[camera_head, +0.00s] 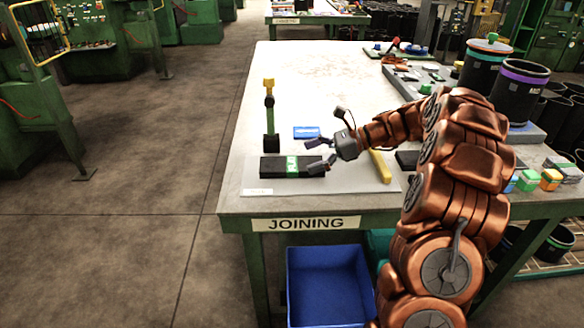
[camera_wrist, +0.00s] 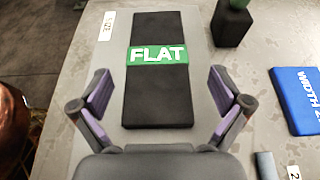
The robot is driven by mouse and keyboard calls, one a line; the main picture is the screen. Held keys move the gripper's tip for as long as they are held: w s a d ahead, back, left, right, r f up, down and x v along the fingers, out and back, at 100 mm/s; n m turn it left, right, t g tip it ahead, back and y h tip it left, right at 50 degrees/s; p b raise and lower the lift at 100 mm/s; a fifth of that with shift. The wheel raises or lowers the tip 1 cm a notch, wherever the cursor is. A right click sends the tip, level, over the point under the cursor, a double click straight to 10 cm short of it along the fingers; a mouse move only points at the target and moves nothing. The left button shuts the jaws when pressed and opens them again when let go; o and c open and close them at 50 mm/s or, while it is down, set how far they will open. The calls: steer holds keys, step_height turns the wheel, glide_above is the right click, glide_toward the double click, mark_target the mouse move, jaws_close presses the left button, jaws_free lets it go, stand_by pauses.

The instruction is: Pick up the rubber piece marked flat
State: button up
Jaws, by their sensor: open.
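The rubber piece marked flat (camera_head: 279,167) is a black rectangular block with a green label, lying on a grey mat on the table. In the wrist view the flat piece (camera_wrist: 158,92) lies lengthwise ahead of my gripper, and its white FLAT lettering is readable. My gripper (camera_head: 318,155) is open at the right end of the piece. In the wrist view the two fingers of my gripper (camera_wrist: 160,97) stand apart, one on each side of the piece's near part, with visible gaps. Nothing is held.
A black-based green post with a yellow top (camera_head: 269,115) stands behind the piece. A blue block (camera_head: 306,132) lies behind, and a yellow-handled tool (camera_head: 380,167) lies right of my gripper. The grey mat (camera_head: 345,185) is bare in front. A blue bin (camera_head: 325,285) sits below the table.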

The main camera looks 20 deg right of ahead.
mark_target(292, 163)
steer(key=x, duration=0.5)
steer(key=shift+s+a+b, duration=0.1)
steer(key=shift+s+b, duration=0.1)
steer(key=shift+b, duration=0.1)
steer(key=c, duration=1.3)
